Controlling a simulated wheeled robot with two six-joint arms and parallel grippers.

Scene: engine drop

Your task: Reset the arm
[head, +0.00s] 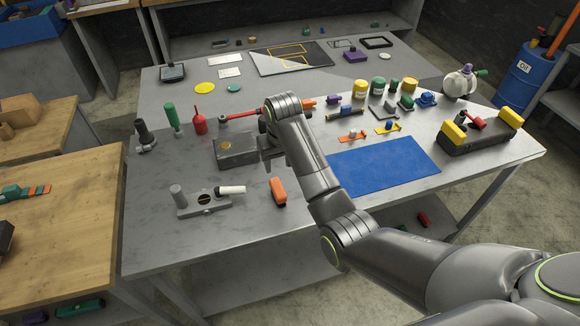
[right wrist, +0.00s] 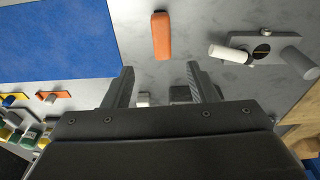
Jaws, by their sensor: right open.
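My right arm reaches in from the right in the head view and bends down over the middle of the grey workbench (head: 160,243). Its gripper (head: 270,150) is beside the grey block (head: 237,150), partly hidden by the wrist. In the right wrist view the two fingers (right wrist: 160,80) stand wide apart with nothing held between them. An orange block (right wrist: 161,36) lies on the bench beyond the fingertips; it also shows in the head view (head: 278,191). My left gripper is not in view.
A blue mat (head: 385,166) lies to the right of the arm. A grey fixture (head: 203,203) with a white cylinder (head: 232,189) stands front left. A red bottle (head: 199,121), green-handled tool (head: 172,118) and several jars are farther back. The front left bench surface is clear.

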